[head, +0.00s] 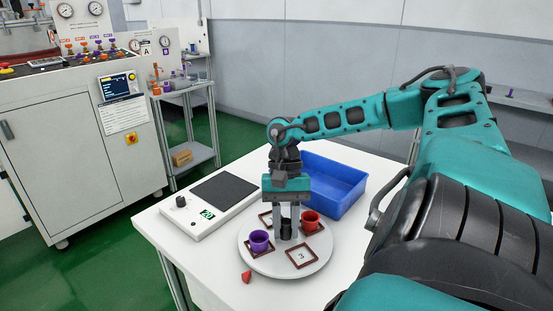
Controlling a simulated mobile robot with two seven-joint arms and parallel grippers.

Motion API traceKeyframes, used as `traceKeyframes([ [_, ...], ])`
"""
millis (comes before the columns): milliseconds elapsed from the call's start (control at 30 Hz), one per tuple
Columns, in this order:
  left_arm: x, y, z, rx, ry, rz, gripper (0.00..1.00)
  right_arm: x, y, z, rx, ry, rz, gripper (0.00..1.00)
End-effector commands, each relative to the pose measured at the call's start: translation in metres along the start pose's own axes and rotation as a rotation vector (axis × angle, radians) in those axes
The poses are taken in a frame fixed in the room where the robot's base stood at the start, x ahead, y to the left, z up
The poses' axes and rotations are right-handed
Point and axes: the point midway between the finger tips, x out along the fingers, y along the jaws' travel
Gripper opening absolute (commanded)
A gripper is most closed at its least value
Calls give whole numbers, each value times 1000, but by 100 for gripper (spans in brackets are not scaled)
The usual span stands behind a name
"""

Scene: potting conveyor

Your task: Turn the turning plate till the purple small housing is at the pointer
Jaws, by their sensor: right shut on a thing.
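The turning plate (268,265) is a round light-grey disc on the white table, with square brown frames on it. The purple small housing (259,240) stands in a frame at the plate's left front. The pointer (246,277), a small red wedge, lies on the table just off the plate's front-left edge; the purple housing is a little behind it. A red housing (310,220) stands at the plate's right back. My right gripper (286,232) points down at the plate's middle, shut on the dark centre knob (286,229). My left gripper is out of view.
A blue bin (335,190) stands behind the plate at the right. A scale-like device (222,192) with a dark pad lies at the left back of the table. The frame marked 3 (301,256) at the plate's front is empty.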

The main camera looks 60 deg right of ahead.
Motion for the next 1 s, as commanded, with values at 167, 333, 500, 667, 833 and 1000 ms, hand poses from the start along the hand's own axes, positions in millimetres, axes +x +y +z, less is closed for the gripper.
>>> traceKeyframes([
  [167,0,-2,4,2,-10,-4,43,-2,5,0,-73,4,25,0],
  [333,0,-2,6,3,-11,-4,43,-1,8,-1,-147,4,55,0],
  [500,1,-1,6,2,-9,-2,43,-1,8,-1,-216,4,83,0],
  [667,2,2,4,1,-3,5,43,-1,8,-1,-272,5,106,0],
  [833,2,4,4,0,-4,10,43,-1,8,-1,-314,5,124,0],
  [1000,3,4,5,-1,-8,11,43,-2,8,0,-339,5,134,0],
])
